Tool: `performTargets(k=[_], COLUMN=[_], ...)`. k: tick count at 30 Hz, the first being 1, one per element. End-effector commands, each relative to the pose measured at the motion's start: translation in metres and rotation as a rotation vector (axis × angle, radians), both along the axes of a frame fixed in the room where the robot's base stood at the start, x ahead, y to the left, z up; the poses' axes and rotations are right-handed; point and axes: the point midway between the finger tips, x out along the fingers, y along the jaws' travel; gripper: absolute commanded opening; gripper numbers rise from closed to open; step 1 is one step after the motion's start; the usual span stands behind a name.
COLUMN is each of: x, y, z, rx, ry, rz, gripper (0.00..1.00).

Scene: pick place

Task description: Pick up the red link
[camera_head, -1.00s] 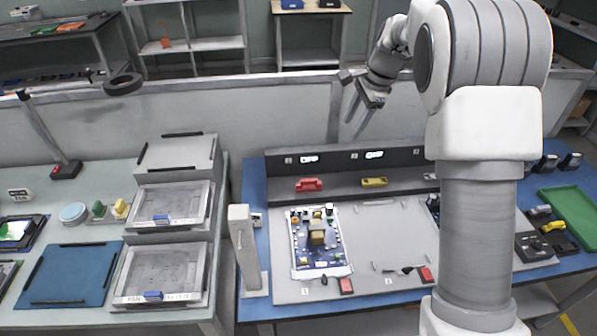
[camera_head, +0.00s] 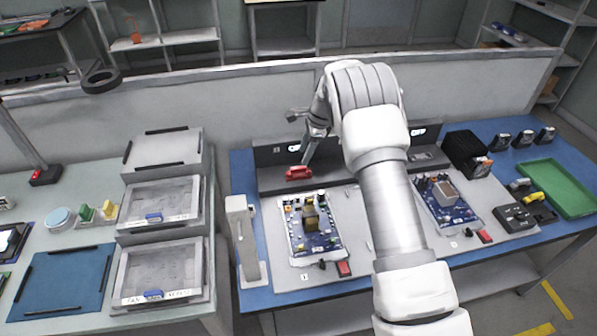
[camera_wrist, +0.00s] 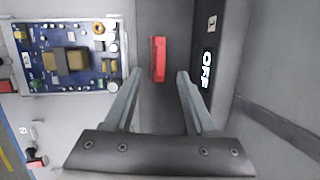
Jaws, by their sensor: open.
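The red link (camera_head: 299,173) is a small red bar lying on the grey shelf ledge at the back of the blue table, left of my arm. In the wrist view the red link (camera_wrist: 158,59) lies ahead of the fingertips, roughly between their lines, with clear space on both sides. My gripper (camera_wrist: 160,75) is open and empty, its two fingers apart. In the head view my gripper (camera_head: 308,150) is just above and beside the red link, partly hidden by my wrist.
A dark upright panel (camera_wrist: 207,60) with an OFF label stands close right of the link in the wrist view. A blue circuit board (camera_head: 311,226) lies in front of the ledge, and a second board (camera_head: 446,201) is farther right. A grey post (camera_head: 242,235) stands left.

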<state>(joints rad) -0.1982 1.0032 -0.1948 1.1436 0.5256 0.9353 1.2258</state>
Motion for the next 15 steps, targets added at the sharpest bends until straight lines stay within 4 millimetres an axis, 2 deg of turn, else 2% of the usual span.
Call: performTargets(k=[8, 15], x=[0.002, 0.006], y=[0.005, 0.012], z=[-0.02, -0.053], rx=[0.0, -0.001], ry=[0.001, 0.001], rz=[0.001, 0.001], gripper=[0.56, 0.56])
